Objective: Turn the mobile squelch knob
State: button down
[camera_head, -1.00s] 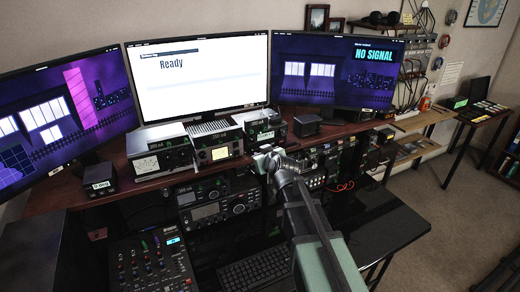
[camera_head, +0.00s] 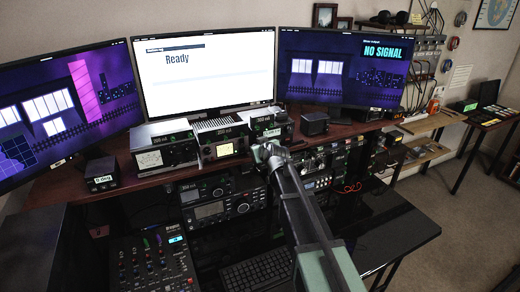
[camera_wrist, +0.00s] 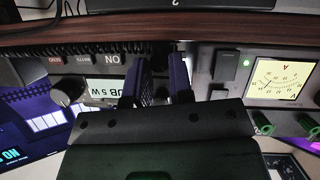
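A small dark radio box (camera_head: 270,130) with a pale label stands on the desk shelf under the middle screen. In the wrist view, which is upside down, its front shows a pale label (camera_wrist: 106,90) and a round dark knob (camera_wrist: 68,91). My gripper (camera_wrist: 159,82) is in front of the radio fronts, its two dark fingers apart on either side of a grey strip of panel. It also shows in the head view (camera_head: 266,152), just below and in front of the box. I cannot tell which knob is the mobile squelch; any knob between the fingers is hidden.
A unit with a lit yellow meter (camera_head: 225,149) stands left of the box, close to my gripper in the wrist view (camera_wrist: 282,79). A larger radio (camera_head: 225,203) sits below. A mixer (camera_head: 150,262) and keyboard (camera_head: 258,271) lie in front.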

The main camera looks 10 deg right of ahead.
jog(key=shift+d+m+y, duration=0.2)
jog(key=shift+m+y, duration=0.6)
jog(key=shift+m, duration=0.3)
jog(key=shift+m+g+y, duration=0.3)
jog(key=shift+m+y, duration=0.1)
jog(key=shift+m, duration=0.1)
jog(key=c, duration=1.3)
grip_release()
jog(key=p+v, duration=0.4)
jog(key=v, duration=0.7)
jog(key=shift+w, duration=0.1)
